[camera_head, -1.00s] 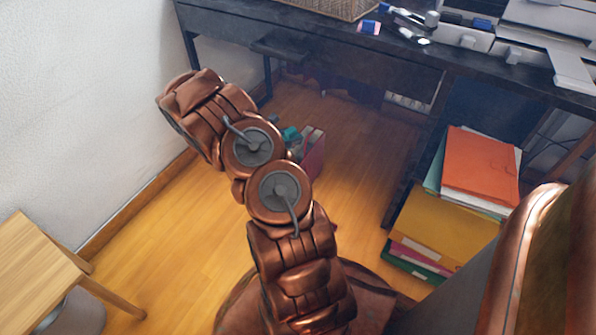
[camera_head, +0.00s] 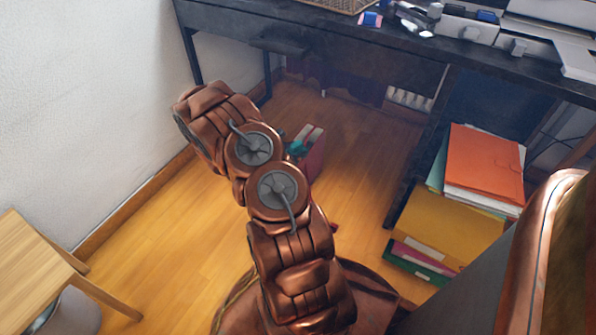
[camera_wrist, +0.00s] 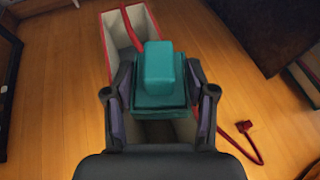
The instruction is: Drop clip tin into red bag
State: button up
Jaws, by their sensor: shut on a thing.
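The clip tin is a teal block (camera_wrist: 160,78) held between the two fingers of my gripper (camera_wrist: 160,108) in the wrist view. In the head view a small part of the tin (camera_head: 297,149) shows beside my arm. The red bag (camera_wrist: 106,47) stands open on the floor with a pale inside; its red side (camera_head: 316,163) also shows in the head view. In the wrist view the tin overlaps the bag's opening and hides part of it. The gap in height between them cannot be told. My arm hides the gripper in the head view.
A dark desk (camera_head: 330,50) with a printer (camera_head: 545,25) stands behind. Stacked folders (camera_head: 480,165) sit at the right. A wooden stool (camera_head: 45,270) is at the lower left. A red strap (camera_wrist: 246,150) lies on the open wooden floor right of the bag.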

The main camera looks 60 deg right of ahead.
jog(key=o, duration=1.3)
jog(key=shift+a, duration=0.1)
jog(key=v, duration=1.2)
jog(key=shift+f, duration=0.1)
